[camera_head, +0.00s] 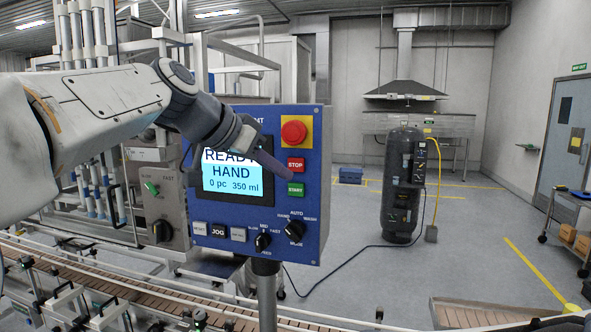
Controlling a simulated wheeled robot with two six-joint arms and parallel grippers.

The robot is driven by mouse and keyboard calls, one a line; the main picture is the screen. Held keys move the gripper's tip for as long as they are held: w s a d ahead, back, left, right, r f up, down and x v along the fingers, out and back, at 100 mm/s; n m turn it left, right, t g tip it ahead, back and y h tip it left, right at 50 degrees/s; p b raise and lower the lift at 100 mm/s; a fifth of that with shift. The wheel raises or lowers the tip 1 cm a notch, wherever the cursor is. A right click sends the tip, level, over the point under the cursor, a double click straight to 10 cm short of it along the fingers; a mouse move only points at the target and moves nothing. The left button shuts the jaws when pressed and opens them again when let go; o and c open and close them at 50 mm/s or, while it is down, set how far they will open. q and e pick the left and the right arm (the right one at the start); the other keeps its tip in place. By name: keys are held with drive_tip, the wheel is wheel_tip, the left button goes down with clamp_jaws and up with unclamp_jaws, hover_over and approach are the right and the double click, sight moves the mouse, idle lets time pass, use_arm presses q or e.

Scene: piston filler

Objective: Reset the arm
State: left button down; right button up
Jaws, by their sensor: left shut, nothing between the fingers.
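My left arm comes in from the left, and its gripper (272,163) is shut and empty in front of the blue control panel (313,222). The fingertips point right, near the red STOP button (296,164) and green START button (296,189); I cannot tell whether they touch the panel. The lit screen (231,176) reads HAND, 0 pc 350 ml, with its top line partly covered by my gripper. A red emergency button (294,131) sits on a yellow plate above. Black knobs (294,231) are on the lower panel. My right gripper is not in view.
A grey side box (155,205) with a green switch stands left of the panel. A slatted conveyor (130,293) with rails runs along the front. A dark tank (402,185) stands at the back right, with a cart (567,232) at the right edge. Open floor lies between.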

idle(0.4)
use_arm(q)
drive_tip(key=s+d+f+n+g+y+b, duration=0.1)
drive_tip(key=s+d+f, duration=0.15)
drive_tip(key=f, duration=0.35)
drive_tip(key=s+d+f+g, duration=0.1)
drive_tip(key=s+f, duration=0.3)
drive_tip(key=f, duration=0.1)
drive_tip(key=s+a+f+g+y+b, duration=0.1)
drive_tip(key=s+a+f+g+y, duration=0.1)
drive_tip(key=s+f, duration=1)
drive_tip(key=s+a+f+n+g+y+b, duration=0.1)
drive_tip(key=s+a+f+g+y+b, duration=0.1)
drive_tip(key=s+f, duration=0.9)
drive_tip(key=a+f+g+y, duration=0.1)
drive_tip(key=a+f+y, duration=0.1)
drive_tip(key=a+f, duration=0.1)
drive_tip(key=shift+s+f, duration=0.35)
drive_tip(key=shift+f, duration=0.15)
drive_tip(key=shift+a, duration=0.2)
